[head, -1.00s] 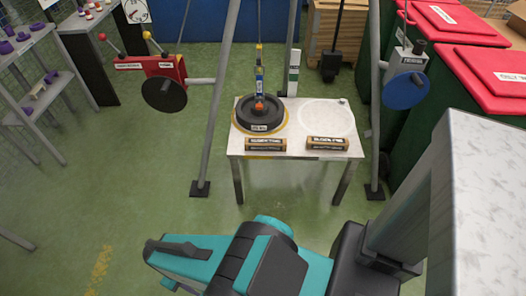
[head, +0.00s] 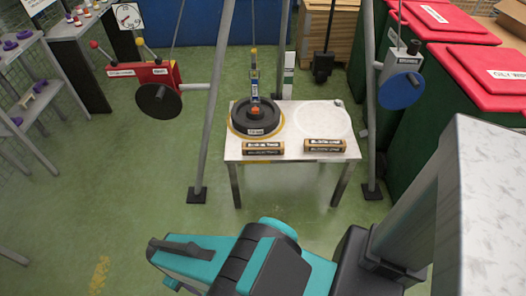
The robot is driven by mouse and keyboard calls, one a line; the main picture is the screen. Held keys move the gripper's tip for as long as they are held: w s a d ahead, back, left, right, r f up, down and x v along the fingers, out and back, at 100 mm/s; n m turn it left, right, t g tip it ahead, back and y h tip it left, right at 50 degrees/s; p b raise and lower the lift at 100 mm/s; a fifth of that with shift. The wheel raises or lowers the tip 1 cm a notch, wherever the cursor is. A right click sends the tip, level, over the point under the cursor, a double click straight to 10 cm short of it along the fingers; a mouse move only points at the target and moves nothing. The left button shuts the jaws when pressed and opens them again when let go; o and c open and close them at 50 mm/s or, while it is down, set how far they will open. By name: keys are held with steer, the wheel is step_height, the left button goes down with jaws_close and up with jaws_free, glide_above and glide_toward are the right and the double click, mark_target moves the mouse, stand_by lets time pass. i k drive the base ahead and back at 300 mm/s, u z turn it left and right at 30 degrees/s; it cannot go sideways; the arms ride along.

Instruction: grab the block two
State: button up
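Two short brown bars with dark labels lie near the front edge of a white table, the left bar (head: 263,152) below a black ring weight and the right bar (head: 324,151) below a pale circle outline. Their labels are too small to read surely, so I cannot tell which one is block two. Both lie flat and apart from each other. My teal and black arm fills the bottom of the head view, in front of the table and apart from the bars. No gripper fingertips show clearly.
The white table (head: 290,157) stands between slanted grey poles (head: 209,120). A black ring weight (head: 256,131) with a hanging hook stands on it. A red box (head: 140,76) hangs left and a blue disc (head: 401,91) right. Red-lidded green bins (head: 436,18) stand right. Green floor is free at left.

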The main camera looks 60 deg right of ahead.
mark_target(248, 148)
steer(key=i, duration=0.85)
steer(key=u, duration=0.05)
